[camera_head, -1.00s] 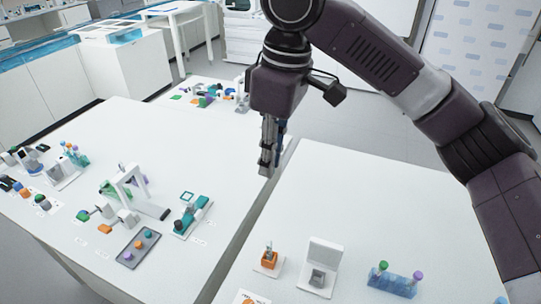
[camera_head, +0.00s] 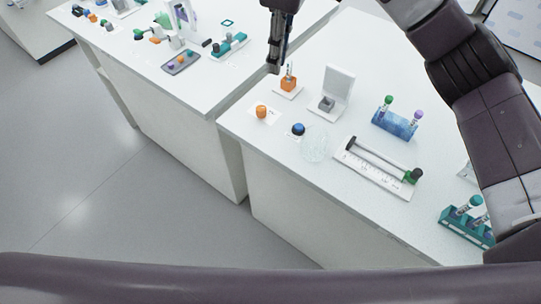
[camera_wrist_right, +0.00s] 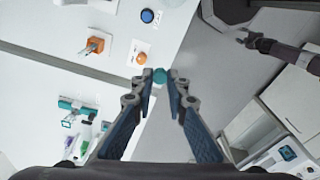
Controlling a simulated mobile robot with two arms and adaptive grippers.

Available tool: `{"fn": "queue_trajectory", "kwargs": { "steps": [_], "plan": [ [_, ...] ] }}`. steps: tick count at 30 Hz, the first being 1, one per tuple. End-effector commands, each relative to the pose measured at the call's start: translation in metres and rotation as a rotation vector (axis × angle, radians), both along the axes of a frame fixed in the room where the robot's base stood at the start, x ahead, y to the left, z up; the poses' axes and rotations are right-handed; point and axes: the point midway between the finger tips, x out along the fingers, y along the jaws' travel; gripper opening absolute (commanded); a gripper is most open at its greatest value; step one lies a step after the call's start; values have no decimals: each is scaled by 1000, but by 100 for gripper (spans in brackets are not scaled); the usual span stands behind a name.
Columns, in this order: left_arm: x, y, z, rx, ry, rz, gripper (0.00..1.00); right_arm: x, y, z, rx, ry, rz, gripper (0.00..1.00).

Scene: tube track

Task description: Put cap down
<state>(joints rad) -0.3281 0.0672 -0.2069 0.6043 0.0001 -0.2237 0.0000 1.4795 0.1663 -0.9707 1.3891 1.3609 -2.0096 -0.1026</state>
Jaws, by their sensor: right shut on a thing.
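My right gripper (camera_head: 273,66) hangs over the far left part of the near white table, close to the orange block in the picture. In the right wrist view its fingertips (camera_wrist_right: 159,80) are shut on a small teal cap (camera_wrist_right: 159,75), held between the tips. In the head view the cap is too small to make out. An orange cap (camera_head: 261,111) and a blue cap (camera_head: 298,129) sit on the near table; both also show in the wrist view. A dark arm end, likely my left gripper (camera_wrist_right: 250,40), shows small at the wrist view's upper right; its fingers are unclear.
The near table (camera_head: 400,222) holds an orange block (camera_head: 289,84), a white box with raised lid (camera_head: 337,90), a blue tube rack (camera_head: 394,122), a glass dish (camera_head: 314,146), a ruler-like slide (camera_head: 376,168) and a teal rack (camera_head: 466,222). A gap separates the far table (camera_head: 205,90).

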Motion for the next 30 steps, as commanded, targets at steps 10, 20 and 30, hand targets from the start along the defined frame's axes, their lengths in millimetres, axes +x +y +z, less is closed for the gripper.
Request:
{"fn": "queue_trajectory", "kwargs": {
  "steps": [10,20,30],
  "plan": [
    [54,15,10,14,-76,6,40,0,-1,-75,-2,5,-1,3],
    [28,14,17,15,-39,4,40,0,0,-148,0,2,0,3],
    [29,8,21,8,-39,1,40,0,-1,-180,-2,4,0,3]
  ]
}}
